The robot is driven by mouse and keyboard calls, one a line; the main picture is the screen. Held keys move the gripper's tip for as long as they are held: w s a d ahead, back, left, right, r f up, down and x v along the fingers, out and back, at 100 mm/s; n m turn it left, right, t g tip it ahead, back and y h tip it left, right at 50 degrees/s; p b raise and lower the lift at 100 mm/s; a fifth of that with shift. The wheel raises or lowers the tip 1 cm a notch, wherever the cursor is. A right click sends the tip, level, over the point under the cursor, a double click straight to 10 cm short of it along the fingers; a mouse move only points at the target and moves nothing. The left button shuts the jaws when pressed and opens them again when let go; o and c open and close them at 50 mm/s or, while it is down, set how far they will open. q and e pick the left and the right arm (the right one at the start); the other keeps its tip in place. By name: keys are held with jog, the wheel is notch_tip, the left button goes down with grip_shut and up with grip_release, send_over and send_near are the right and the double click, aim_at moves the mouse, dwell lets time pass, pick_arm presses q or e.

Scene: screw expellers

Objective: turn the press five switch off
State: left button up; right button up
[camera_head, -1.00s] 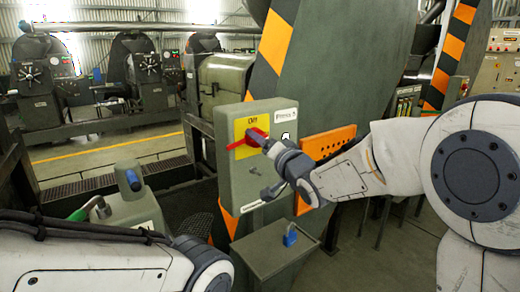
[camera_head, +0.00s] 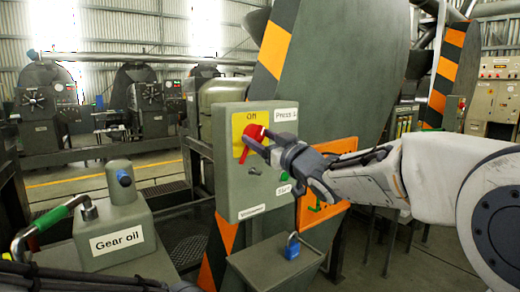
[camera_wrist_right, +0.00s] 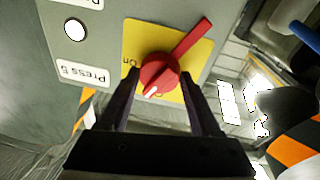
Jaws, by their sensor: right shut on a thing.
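The press five switch is a red rotary switch (camera_head: 251,141) on a yellow plate on a grey-green control box (camera_head: 238,187). A label reading "Press 5" (camera_wrist_right: 83,73) is beside it in the right wrist view. My right gripper (camera_head: 264,147) is shut on the switch knob; its fingers lie on either side of the knob (camera_wrist_right: 160,72) in the right wrist view. There the red handle slants to the upper right, and the white mark lies at the knob's lower edge. "On" shows to the knob's left; lettering below it is partly hidden. My left gripper is out of view.
A round button (camera_wrist_right: 75,30) sits on the same box. A blue padlock (camera_head: 292,246) is on a grey box below. Striped machinery (camera_head: 277,42) rises behind the control box.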

jog(key=n, duration=0.1)
jog(key=n+b, duration=0.1)
jog(key=n, duration=0.1)
jog(key=shift+d+f+y, duration=0.1)
jog(key=shift+f+y, duration=0.1)
jog(key=shift+y, duration=0.2)
jog(key=shift+r+n+g+y+b, duration=0.1)
jog(key=shift+n+g+y+b, duration=0.35)
jog(key=shift+n, duration=1.15)
jog(key=o, duration=1.4)
jog(key=shift+c, duration=0.2)
jog(key=b+v, duration=0.1)
jog(key=v, duration=0.9)
jog(key=shift+s+b, duration=0.2)
jog(key=shift+b, duration=0.2)
